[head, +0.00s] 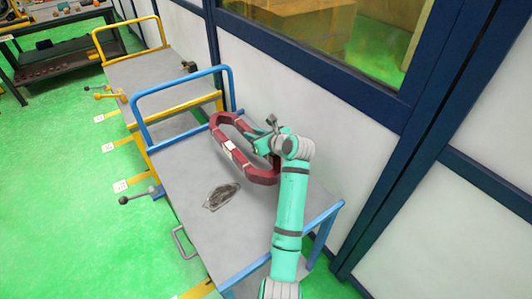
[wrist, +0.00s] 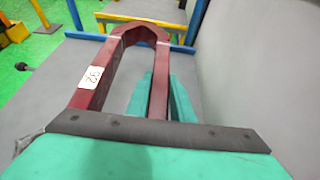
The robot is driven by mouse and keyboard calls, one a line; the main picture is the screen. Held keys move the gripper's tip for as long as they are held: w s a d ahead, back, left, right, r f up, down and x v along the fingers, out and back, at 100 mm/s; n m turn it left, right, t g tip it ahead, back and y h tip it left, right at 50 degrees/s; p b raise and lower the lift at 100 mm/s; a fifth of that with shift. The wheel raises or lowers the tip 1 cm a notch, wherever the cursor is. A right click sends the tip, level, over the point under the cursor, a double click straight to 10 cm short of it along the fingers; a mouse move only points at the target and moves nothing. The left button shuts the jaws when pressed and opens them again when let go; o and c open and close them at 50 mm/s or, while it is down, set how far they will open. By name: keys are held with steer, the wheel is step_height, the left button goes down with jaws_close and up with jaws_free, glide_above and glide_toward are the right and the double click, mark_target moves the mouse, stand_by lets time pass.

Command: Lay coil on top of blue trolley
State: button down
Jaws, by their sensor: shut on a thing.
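The coil is a dark red elongated ring (head: 227,145) with a white label. My gripper (head: 268,139) is shut on its right long side, and the coil extends toward the trolley's handle end. In the wrist view the coil (wrist: 88,90) shows its "92" label, with a green finger (wrist: 181,100) along its right side. The blue trolley (head: 181,184) has a grey top and blue rails, and lies below the coil. I cannot tell whether the coil touches the top.
White wall panels (head: 278,80) run close along the right side. Green floor (head: 60,190) is open at left.

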steer(key=d+f, duration=0.5)
steer(key=shift+f, duration=1.85)
steer(key=c, duration=1.5)
jaws_free()
steer(key=shift+s+f, duration=0.1)
steer(key=shift+c, duration=0.2)
steer(key=v, duration=1.2)
